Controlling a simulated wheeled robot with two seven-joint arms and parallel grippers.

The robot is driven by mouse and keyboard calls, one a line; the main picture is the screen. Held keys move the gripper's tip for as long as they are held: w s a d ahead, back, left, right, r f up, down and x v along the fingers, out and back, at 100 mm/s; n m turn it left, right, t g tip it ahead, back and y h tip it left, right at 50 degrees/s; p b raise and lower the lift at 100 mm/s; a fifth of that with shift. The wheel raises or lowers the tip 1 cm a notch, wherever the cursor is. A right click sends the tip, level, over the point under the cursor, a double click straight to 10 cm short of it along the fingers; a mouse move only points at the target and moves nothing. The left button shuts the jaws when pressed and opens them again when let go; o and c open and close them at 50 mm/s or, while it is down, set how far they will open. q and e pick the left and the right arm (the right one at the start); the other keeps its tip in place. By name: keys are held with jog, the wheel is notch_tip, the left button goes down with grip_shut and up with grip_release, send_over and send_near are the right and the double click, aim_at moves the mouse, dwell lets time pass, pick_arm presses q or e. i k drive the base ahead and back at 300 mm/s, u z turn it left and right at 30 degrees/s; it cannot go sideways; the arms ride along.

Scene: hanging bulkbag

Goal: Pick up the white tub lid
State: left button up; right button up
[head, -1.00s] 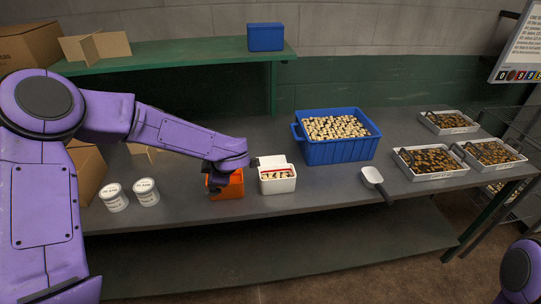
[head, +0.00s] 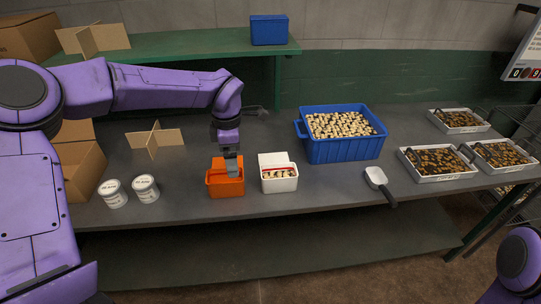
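An open white rectangular tub (head: 279,186) with pale pieces and a red strip inside stands near the front of the table. A white flat piece (head: 272,159) shows at its back; I cannot tell whether this is a loose lid. Left of it is an orange bin (head: 225,188). My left gripper (head: 232,172) points down at the orange bin, its tips at or just inside the opening. Whether its fingers are apart, and what lies in the bin, is hidden. My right gripper is out of view; only part of that arm shows at the lower right.
Two white round containers (head: 146,189) stand at the left by a cardboard box (head: 80,167) and a cardboard divider (head: 154,140). A blue crate (head: 345,150), a scoop (head: 378,180) and filled white trays (head: 436,176) are to the right. The front table strip is clear.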

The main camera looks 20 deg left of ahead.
aim_at(280, 157)
jog(key=z, duration=0.05)
jog(key=i, duration=0.85)
